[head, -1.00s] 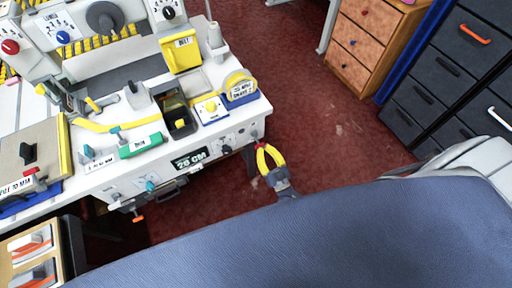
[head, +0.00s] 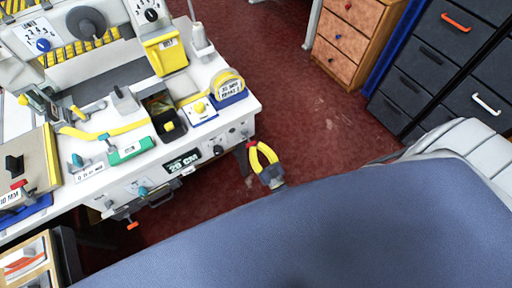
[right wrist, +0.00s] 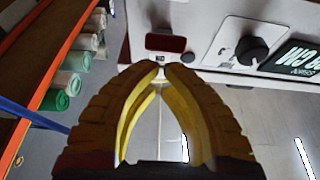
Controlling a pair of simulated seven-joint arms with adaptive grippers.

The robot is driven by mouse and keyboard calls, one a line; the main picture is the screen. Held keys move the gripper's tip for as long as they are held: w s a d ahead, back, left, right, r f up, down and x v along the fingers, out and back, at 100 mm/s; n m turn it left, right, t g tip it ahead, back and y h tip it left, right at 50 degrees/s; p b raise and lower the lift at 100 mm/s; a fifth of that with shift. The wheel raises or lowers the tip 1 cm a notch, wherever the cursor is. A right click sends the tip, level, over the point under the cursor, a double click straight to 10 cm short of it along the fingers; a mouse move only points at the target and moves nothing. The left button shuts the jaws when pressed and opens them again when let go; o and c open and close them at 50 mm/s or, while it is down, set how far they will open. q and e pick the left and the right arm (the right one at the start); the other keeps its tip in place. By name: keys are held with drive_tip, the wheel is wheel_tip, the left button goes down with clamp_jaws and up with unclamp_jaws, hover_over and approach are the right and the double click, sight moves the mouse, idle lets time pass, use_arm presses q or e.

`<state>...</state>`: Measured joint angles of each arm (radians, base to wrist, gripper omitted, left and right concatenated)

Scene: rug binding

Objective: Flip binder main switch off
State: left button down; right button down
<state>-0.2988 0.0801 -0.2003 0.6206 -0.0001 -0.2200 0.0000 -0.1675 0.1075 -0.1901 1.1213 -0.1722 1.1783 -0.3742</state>
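My right gripper (head: 256,146) is at the front right corner of the binding machine's white bench. Its yellow fingers arch together and their tips look closed, with no held object that I can make out. In the right wrist view the fingertips (right wrist: 161,68) lie just below a dark red rectangular part in a pale frame (right wrist: 165,43), probably the main switch, on the white front panel. A small pale piece shows right at the tips; I cannot tell whether they touch it. The switch's position is unclear. My left gripper is not in view.
A black knob (right wrist: 251,50) and a black "CM" display (head: 183,162) sit on the same front panel. Drawer cabinets (head: 352,40) are at the back right. Red floor (head: 310,115) lies clear between.

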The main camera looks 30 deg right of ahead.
drive_tip(key=a+f+v, duration=0.1)
drive_tip(key=v, duration=0.8)
drive_tip(key=shift+w+d+f, duration=0.2)
drive_tip(key=shift+d+f, duration=0.15)
drive_tip(key=shift+d, duration=0.1)
drive_tip(key=shift+f, duration=0.1)
idle(0.5)
drive_tip(key=s+f+n+g, duration=0.1)
drive_tip(key=s+f+g, duration=0.25)
drive_tip(key=f, duration=0.45)
drive_tip(key=s+f+g, duration=0.2)
drive_tip(key=f+g, duration=0.2)
drive_tip(key=f, duration=0.4)
drive_tip(key=s+f+n+g, duration=0.1)
drive_tip(key=s+f+g, duration=0.25)
drive_tip(key=f, duration=0.45)
drive_tip(key=s+d+f+g+h, duration=0.1)
drive_tip(key=s+f+g, duration=0.3)
drive_tip(key=s, duration=0.8)
drive_tip(key=s+d+f+g+h, duration=0.1)
drive_tip(key=s+f+g, duration=0.4)
drive_tip(key=s, duration=0.8)
wheel_tip(320, 180, down, 3)
drive_tip(key=shift+s+d+r+g, duration=0.15)
drive_tip(key=shift+s+d+g, duration=0.05)
drive_tip(key=shift+d+g, duration=0.15)
